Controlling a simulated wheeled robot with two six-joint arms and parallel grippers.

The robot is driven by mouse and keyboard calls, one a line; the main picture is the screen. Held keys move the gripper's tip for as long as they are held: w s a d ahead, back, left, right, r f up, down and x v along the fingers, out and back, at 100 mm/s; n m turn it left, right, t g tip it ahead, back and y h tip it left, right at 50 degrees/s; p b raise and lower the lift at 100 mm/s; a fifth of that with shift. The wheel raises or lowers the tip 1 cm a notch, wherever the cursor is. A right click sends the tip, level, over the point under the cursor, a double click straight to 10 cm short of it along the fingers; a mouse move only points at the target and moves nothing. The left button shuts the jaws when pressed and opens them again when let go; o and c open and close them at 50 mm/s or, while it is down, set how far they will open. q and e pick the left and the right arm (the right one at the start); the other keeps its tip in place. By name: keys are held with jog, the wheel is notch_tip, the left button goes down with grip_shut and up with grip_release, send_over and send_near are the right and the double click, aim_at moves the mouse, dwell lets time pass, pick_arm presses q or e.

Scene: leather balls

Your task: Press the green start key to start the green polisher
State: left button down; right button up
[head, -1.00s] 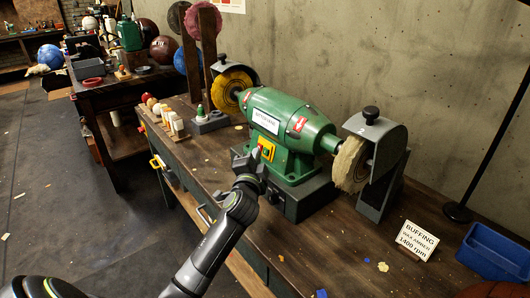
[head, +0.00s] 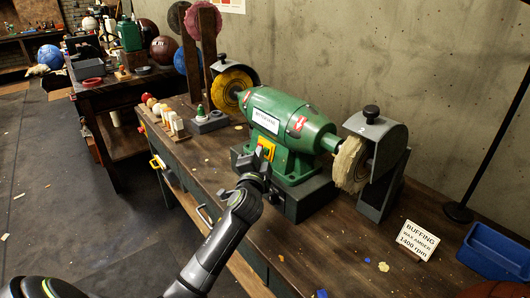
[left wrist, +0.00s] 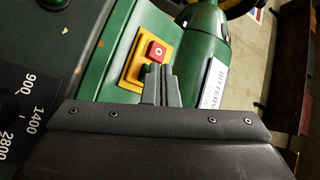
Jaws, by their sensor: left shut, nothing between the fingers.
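The green polisher (head: 285,115) stands on the bench with a yellow buffing wheel (head: 232,88) on its left and a pale wheel (head: 350,163) on its right. Its yellow switch plate (head: 267,145) is on the front and also shows in the left wrist view (left wrist: 133,72). A red key (left wrist: 156,51) marked with a circle is visible there. The green start key cannot be made out; the fingers cover part of the plate. My left gripper (head: 262,160) is shut and empty, its tips (left wrist: 162,72) just in front of the plate. Contact cannot be told. My right gripper is not in view.
A dial scale (left wrist: 25,115) is near the gripper in the left wrist view. A buffing sign (head: 417,240) and a blue bin (head: 497,250) sit at the bench's right. Wax pieces (head: 172,117) stand at its left. The front right bench top is mostly clear.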

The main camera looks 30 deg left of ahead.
pick_arm(q)
jog(key=shift+w+d, duration=0.1)
jog(key=shift+w, duration=0.1)
jog(key=shift+s, duration=0.1)
dwell(0.4)
jog(key=shift+s+a+r+p, duration=0.15)
jog(key=shift+s+a+p, duration=0.15)
jog(key=shift+s+p, duration=0.25)
jog(key=shift+s, duration=0.15)
jog(key=s, duration=0.1)
jog(key=s+a+p, duration=0.1)
jog(key=s, duration=0.1)
jog(key=s+a+r+p, duration=0.1)
jog(key=shift+s, duration=0.2)
dwell(0.7)
